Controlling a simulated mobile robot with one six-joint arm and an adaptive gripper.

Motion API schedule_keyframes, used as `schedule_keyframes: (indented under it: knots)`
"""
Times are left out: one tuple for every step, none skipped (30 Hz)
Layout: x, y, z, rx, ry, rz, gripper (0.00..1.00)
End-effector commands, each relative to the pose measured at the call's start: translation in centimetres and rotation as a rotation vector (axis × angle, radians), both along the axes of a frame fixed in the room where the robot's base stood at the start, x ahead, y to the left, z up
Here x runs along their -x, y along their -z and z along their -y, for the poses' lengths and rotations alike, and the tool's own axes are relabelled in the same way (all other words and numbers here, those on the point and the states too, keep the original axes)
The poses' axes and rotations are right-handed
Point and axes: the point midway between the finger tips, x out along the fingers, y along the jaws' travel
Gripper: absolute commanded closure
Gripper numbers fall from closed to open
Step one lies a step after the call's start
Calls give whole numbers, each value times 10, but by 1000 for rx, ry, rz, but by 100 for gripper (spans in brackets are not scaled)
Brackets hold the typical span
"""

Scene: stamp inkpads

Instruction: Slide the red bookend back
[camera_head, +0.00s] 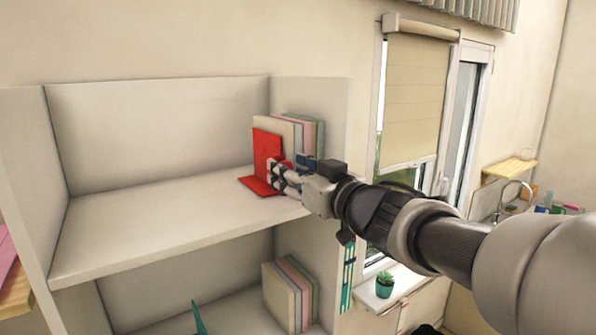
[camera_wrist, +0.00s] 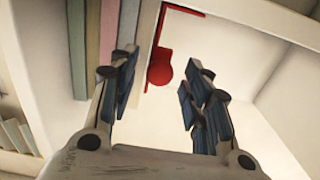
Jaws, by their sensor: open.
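The red bookend (camera_head: 266,147) stands upright on the upper shelf, against the left side of a row of books (camera_head: 300,130). Its flat red base reaches left along the shelf. In the wrist view the bookend (camera_wrist: 160,71) shows as a thin red edge with a rounded red part, beyond and between my fingers. My gripper (camera_head: 276,175) is at the bookend's front side, with its fingers pointing into the shelf. In the wrist view my gripper (camera_wrist: 160,82) is open with nothing held between the pads. I cannot tell whether a finger touches the bookend.
The upper shelf board (camera_head: 150,220) is bare to the left of the bookend. The cabinet's right side wall (camera_head: 335,120) stands close beyond the books. More books (camera_head: 285,295) stand on the lower shelf, with a teal object (camera_head: 199,319) to their left.

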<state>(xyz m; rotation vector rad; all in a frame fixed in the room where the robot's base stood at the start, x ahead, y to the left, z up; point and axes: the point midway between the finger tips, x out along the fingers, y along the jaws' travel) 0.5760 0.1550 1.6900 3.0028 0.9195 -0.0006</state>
Motion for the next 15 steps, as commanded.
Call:
schedule_keyframes:
  knots:
    - [-3,1,-2,0,-1,-1,56]
    - [-4,1,-3,0,0,-1,56]
    - [-6,0,-4,-1,0,-1,56]
    - [-6,0,-4,-1,0,-1,56]
    - [-7,0,-4,-1,0,0,56]
    - [-7,0,-5,-1,0,0,56]
    - [-7,0,-5,-1,0,0,56]
    - [-7,0,-5,-1,0,0,56]
    - [-7,0,-5,-1,0,0,56]
    - [-7,0,-5,-1,0,0,56]
    - [-7,0,-4,-1,0,0,56]
    - [-7,0,-4,-1,0,0,56]
    - [-7,0,-4,-1,0,0,58]
    - [-7,0,-4,-1,0,0,60]
    - [-7,0,-4,-1,0,-1,63]
